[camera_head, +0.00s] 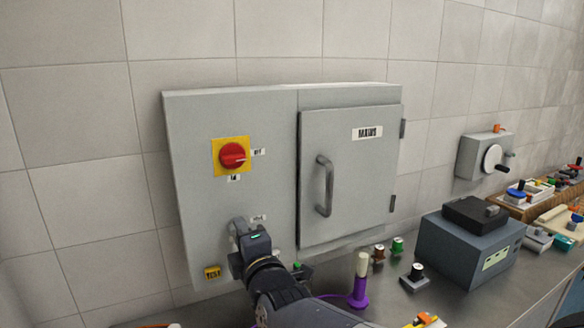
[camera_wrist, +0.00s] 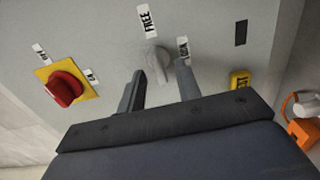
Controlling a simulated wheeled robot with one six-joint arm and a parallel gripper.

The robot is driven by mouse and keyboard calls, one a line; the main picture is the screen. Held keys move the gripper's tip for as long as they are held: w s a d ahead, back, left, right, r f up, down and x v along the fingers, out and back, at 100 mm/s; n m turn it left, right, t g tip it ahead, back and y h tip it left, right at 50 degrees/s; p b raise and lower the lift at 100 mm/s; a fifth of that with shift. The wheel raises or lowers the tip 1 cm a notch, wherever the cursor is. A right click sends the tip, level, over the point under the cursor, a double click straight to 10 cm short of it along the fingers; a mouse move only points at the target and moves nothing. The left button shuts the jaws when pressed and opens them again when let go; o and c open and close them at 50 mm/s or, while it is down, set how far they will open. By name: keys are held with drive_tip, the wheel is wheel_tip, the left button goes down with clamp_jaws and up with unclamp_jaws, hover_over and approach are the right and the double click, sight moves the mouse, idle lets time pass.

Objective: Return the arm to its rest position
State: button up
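My arm reaches up from the bottom of the head view, with my gripper (camera_head: 247,243) at the lower middle of a grey wall cabinet (camera_head: 202,145). In the wrist view my gripper (camera_wrist: 160,70) has its two dark fingers apart, with nothing held between them. A small grey knob (camera_wrist: 158,64) on the panel shows between and just beyond the fingertips, near labels reading FREE and apparently LOCK. I cannot tell whether a finger touches it. In the head view my gripper hides the knob.
A red rotary switch (camera_head: 232,156) on a yellow plate sits above my gripper. The cabinet door (camera_head: 345,205) is shut. A purple-based post (camera_head: 360,285), small knobs and a dark boxy device (camera_head: 468,250) stand on the counter to the right. Bare wall lies left.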

drive_tip(key=shift+w+a, duration=0.2)
drive_tip(key=shift+w, duration=0.3)
drive_tip(key=v, duration=1)
drive_tip(key=w+a+m+b, duration=0.2)
drive_tip(key=w+a+m, duration=0.2)
drive_tip(key=w+m, duration=0.5)
drive_tip(key=shift+m, duration=0.3)
idle(0.7)
drive_tip(key=shift+a+r, duration=0.1)
drive_tip(key=shift+r, duration=0.1)
